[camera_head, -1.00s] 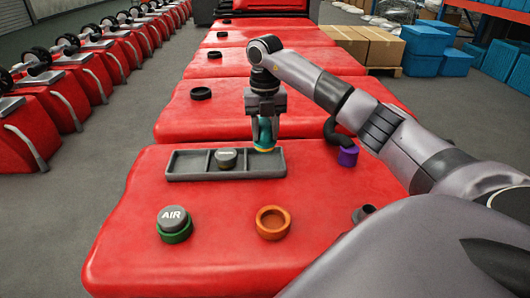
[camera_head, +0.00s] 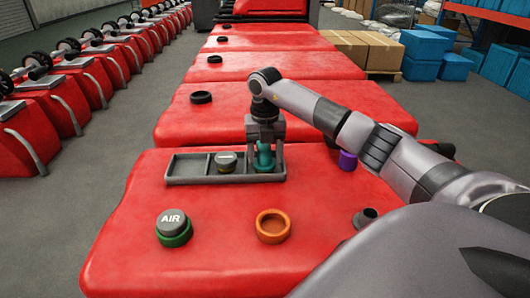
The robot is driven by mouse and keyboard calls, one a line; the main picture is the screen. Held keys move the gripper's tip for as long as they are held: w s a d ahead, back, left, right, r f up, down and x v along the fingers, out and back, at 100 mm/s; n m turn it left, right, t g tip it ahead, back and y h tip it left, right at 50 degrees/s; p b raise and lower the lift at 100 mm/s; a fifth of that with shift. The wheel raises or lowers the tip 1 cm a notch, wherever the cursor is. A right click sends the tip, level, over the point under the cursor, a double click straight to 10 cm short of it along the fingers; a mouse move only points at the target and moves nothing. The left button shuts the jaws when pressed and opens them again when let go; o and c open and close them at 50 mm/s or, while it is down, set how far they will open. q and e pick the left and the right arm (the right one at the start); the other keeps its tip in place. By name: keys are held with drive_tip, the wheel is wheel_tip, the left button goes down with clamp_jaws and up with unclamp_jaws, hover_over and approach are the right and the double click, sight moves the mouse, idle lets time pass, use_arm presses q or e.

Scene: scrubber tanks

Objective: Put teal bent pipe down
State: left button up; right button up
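The teal bent pipe (camera_head: 265,158) sits in the right compartment of the grey three-part tray (camera_head: 225,181). My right gripper (camera_head: 265,156) points down over that compartment. Its fingers are spread, one on each side of the pipe, with a gap showing, so it looks open around the pipe. The pipe's lower end is partly hidden by the tray's front wall. A grey round cap (camera_head: 226,161) is in the middle compartment. The left compartment is empty. My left gripper is not in view.
On the red tank top (camera_head: 120,262) stand a grey cap marked AIR on a green ring (camera_head: 174,235) and an orange ring (camera_head: 273,226). A purple-ended dark pipe (camera_head: 347,161) is partly hidden behind my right arm. A dark port (camera_head: 364,217) is at the right.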

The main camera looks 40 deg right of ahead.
sight(265, 150)
wheel_tip(265, 150, up, 12)
drive_tip(key=p, duration=0.1)
drive_tip(key=shift+r, duration=0.15)
idle(0.5)
idle(0.4)
